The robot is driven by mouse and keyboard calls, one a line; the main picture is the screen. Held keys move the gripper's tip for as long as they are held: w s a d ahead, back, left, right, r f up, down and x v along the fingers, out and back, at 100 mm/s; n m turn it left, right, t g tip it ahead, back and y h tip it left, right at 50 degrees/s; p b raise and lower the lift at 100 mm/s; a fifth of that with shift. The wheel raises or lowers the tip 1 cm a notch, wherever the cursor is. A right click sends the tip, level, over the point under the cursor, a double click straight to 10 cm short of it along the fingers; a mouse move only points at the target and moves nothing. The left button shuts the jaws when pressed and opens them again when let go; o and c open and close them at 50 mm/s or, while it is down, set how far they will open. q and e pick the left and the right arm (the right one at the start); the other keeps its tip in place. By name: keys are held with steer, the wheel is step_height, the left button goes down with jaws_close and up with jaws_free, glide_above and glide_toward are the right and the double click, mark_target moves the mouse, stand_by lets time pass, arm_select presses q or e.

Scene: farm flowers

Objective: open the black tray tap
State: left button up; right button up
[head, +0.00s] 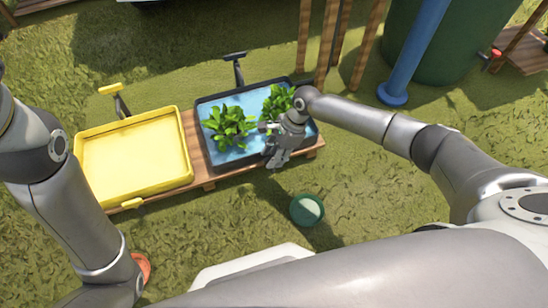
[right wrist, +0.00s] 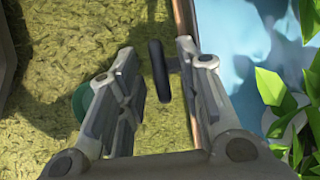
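The black tray (head: 204,140) holds blue water and leafy green plants and sits on a wooden bench. My right gripper (head: 275,156) is at its front edge. In the right wrist view, my right gripper (right wrist: 156,55) is open. A black tap handle (right wrist: 158,72) stands between its fingers, attached at the tray's side and closer to the right-hand finger. No clear grip on it shows. In the head view the gripper hides this handle. My left arm comes in from the left, but its gripper is out of view.
A yellow tray (head: 135,155) with a yellow front handle (head: 131,204) stands left of the black tray. A black T-shaped fitting (head: 235,57) rises behind the black tray. A green pot (head: 306,209) stands on the grass in front. Wooden posts and a blue pipe (head: 415,50) stand behind.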

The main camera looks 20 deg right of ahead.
steer(key=shift+f, duration=0.1)
jaws_close()
stand_by(0.3)
